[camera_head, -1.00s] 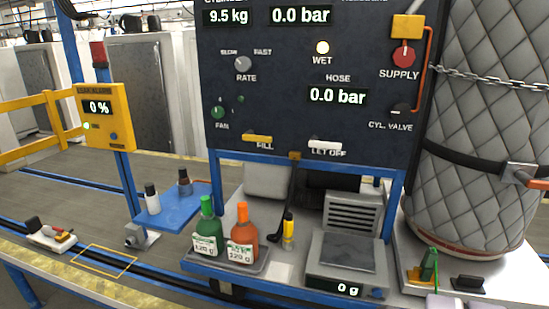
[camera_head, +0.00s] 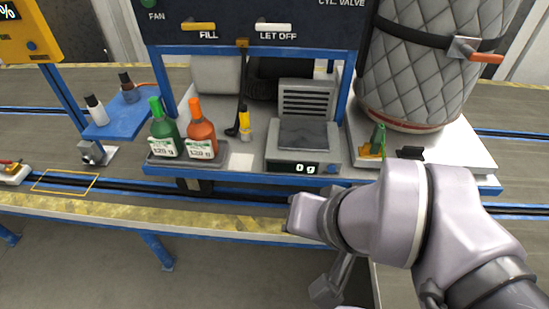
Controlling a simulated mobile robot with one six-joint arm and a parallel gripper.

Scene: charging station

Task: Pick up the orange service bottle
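The orange service bottle (camera_head: 201,131) stands upright in a dark shallow tray (camera_head: 168,160) on the station's shelf. It has a white label with a weight printed on it. A green bottle (camera_head: 164,130) stands close to its left in the same tray. My arm comes in from the lower right. My gripper (camera_head: 328,289) hangs at the lower middle, in front of the shelf's edge and well to the right of and nearer than the orange bottle. Its fingertips are small and partly hidden, so I cannot tell its opening.
A scale (camera_head: 303,142) reading 0 g stands right of the bottles. A small yellow-and-black item (camera_head: 245,124) stands between them. A blue side shelf (camera_head: 117,118) holds two small bottles. The quilted cylinder (camera_head: 425,65) stands at the right. A yellow-topped rail (camera_head: 150,217) runs in front.

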